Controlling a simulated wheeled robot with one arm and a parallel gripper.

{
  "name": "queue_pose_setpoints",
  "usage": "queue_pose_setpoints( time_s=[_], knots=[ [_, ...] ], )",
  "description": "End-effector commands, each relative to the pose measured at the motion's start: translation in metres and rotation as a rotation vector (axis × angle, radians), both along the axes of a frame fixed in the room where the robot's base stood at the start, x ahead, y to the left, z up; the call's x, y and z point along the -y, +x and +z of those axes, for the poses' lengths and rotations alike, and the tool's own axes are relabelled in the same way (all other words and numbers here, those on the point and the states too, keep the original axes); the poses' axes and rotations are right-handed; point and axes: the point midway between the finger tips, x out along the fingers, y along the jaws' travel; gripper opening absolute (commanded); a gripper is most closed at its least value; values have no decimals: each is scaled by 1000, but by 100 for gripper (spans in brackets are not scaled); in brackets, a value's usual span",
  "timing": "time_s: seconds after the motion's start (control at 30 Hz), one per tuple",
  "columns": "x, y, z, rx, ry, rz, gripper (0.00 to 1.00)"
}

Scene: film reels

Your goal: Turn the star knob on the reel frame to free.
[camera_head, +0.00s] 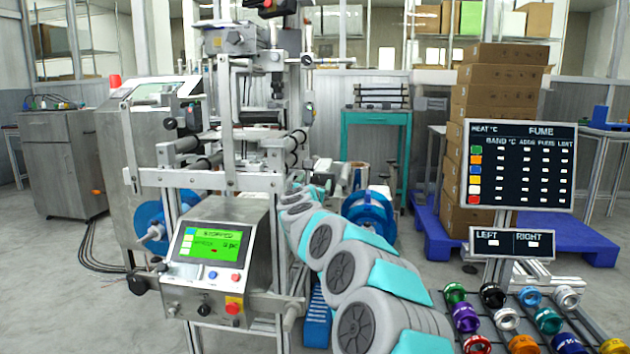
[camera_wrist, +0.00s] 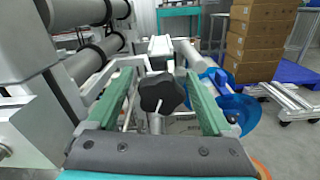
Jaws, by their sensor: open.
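The black star knob (camera_wrist: 162,93) shows in the middle of the wrist view on a pale metal stem. My gripper (camera_wrist: 160,78) is open, its two green fingers reaching forward on the left and right of the knob. I see gaps between the knob and both fingers, and nothing is held. Pale metal bars of the reel frame show behind the knob. A blue reel (camera_wrist: 232,100) is to the right of the right finger; a blue reel (camera_head: 370,215) also shows in the head view behind my arm. My arm hides the knob and gripper in the head view.
Metal rollers (camera_wrist: 95,60) and machine plates stand close on the left in the wrist view. A control box (camera_head: 215,255) with a green screen is left of my arm. Rings on a rack (camera_head: 535,310) and a sign (camera_head: 520,165) are to the right. Boxes (camera_head: 490,120) stand behind.

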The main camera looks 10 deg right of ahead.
Motion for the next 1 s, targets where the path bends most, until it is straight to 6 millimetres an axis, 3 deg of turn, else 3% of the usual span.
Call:
queue_pose_setpoints(
  time_s=[0.43,1.0],
  knots=[
    [2,4,1,3,0,-2,84],
    [2,4,1,2,0,-1,20]
  ],
)
